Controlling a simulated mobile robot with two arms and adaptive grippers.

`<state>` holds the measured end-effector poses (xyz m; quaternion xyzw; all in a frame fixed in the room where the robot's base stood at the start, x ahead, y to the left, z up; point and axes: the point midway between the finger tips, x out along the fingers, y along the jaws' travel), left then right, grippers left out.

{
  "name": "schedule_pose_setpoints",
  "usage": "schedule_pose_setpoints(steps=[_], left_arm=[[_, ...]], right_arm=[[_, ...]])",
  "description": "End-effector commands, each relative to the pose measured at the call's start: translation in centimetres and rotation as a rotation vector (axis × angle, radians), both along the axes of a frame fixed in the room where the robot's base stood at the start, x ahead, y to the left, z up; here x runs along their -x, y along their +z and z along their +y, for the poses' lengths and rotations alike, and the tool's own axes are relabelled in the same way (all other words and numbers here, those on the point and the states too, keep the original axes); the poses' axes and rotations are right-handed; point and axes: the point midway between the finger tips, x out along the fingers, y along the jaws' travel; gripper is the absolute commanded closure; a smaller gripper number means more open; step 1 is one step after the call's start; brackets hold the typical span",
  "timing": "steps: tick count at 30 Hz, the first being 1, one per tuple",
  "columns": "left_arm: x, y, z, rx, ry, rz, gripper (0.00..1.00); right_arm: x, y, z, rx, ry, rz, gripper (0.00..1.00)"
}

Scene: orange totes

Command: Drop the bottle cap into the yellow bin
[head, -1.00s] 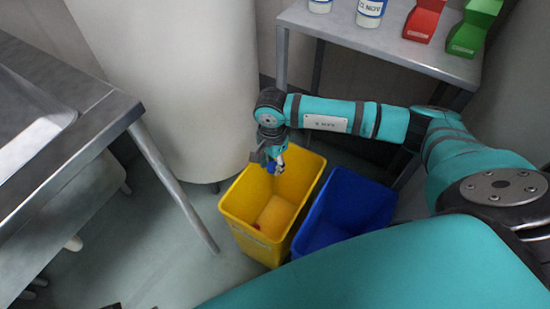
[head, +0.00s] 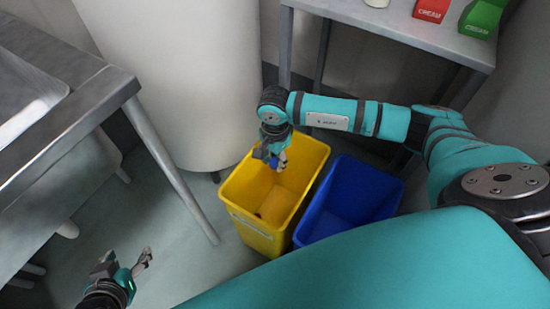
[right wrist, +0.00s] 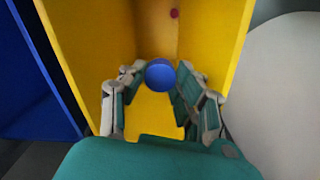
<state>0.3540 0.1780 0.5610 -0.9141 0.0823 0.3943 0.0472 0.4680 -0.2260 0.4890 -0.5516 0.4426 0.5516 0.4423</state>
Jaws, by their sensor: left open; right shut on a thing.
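The blue bottle cap (right wrist: 160,74) is between the fingers of my right gripper (right wrist: 160,90) in the right wrist view; the gripper is shut on it. In the head view, my right gripper (head: 273,160) points down at the mouth of the yellow bin (head: 248,228), with the cap a small blue spot at its tip. The yellow bin's walls (right wrist: 85,40) surround the gripper in the right wrist view. My left gripper (head: 133,267) is open and empty above the floor at the lower left of the head view.
A blue bin (head: 340,205) stands right beside the yellow bin. A small red item (right wrist: 175,13) lies inside the yellow bin. A metal table (head: 60,160) is at left, a white cylinder (head: 180,80) behind, and a shelf (head: 400,30) with red and green boxes at upper right.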

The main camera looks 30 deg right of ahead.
Motion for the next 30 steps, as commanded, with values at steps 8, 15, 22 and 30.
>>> schedule_pose_setpoints(steps=[8,15,22,30], left_arm=[[0.0,0.0,0.0,0.0,0.0,0.001,0.42],[0.0,0.0,0.0,0.0,0.0,0.002,0.42],[0.0,0.0,0.0,0.0,0.0,0.0,0.42],[0.0,0.0,0.0,0.0,0.0,0.0,0.42]], right_arm=[[0.0,0.0,0.0,0.0,0.0,0.0,0.53],[0.0,0.0,0.0,0.0,0.0,0.001,0.42],[-0.1,0.8,0.0,-0.001,0.0,-0.001,0.42],[-0.1,6.1,0.0,-0.001,0.001,-0.005,0.42]])
